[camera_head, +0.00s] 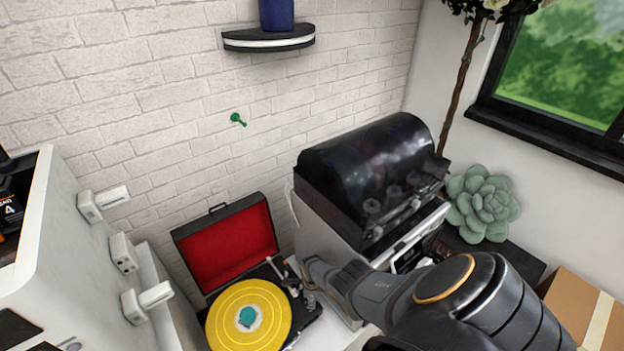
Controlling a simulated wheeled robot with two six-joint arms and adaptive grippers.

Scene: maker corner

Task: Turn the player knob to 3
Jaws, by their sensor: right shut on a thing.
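The record player (214,288) stands low in the middle, its red-lined lid (228,243) open against the brick wall. A yellow record (232,322) with a teal centre lies on its platter. My right arm comes in from the lower right. My right gripper (309,298) is at the player's right side, shut on what seems to be the player knob. The knob itself is hidden by the gripper, and its setting cannot be read. My left gripper is not in view.
A white machine with a dark glossy cover (370,175) stands close behind my right arm. A white cabinet (70,260) with switches is at the left. A succulent (482,204) and a cardboard box (585,309) are at the right. A wall shelf (268,38) hangs above.

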